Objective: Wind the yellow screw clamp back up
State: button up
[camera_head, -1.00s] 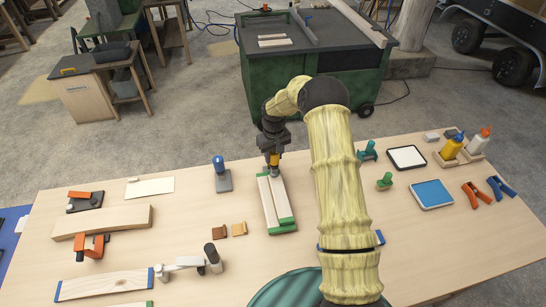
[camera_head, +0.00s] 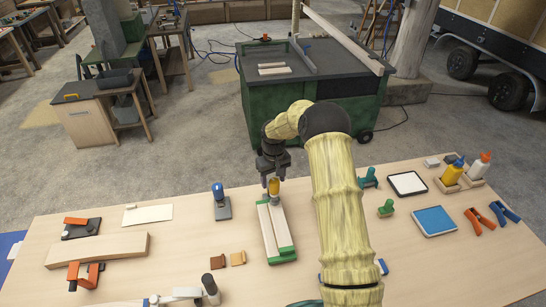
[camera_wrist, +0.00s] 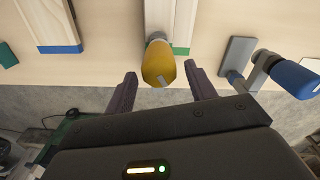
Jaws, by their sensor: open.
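The yellow screw clamp's handle (camera_head: 274,187) stands at the far end of two pale wooden strips with green ends (camera_head: 276,226), near the bench's far edge. Its lower parts are too small to tell in the head view. In the wrist view the yellow handle (camera_wrist: 158,65) points toward my palm. My gripper (camera_head: 273,178) is open just above the handle. In the wrist view my gripper's fingers (camera_wrist: 161,74) lie one on each side of the handle, with a gap on both sides.
A blue-handled clamp (camera_head: 220,200) stands just left, and shows on the right in the wrist view (camera_wrist: 285,72). Brown blocks (camera_head: 219,261) are nearer me.

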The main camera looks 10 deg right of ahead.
aim_at(273, 180)
notch_tip(273, 180, up, 16)
jog(key=b, duration=0.4)
jog(key=shift+f, duration=0.2)
jog(key=shift+s, duration=0.1)
jog(key=m+b, duration=0.1)
jog(key=m, duration=0.2)
jog(key=s+m+b, duration=0.1)
jog(key=m, duration=0.2)
jog(key=shift+f, duration=0.2)
notch_tip(273, 180, down, 17)
jog(key=p, duration=0.4)
jog(key=shift+f, duration=0.2)
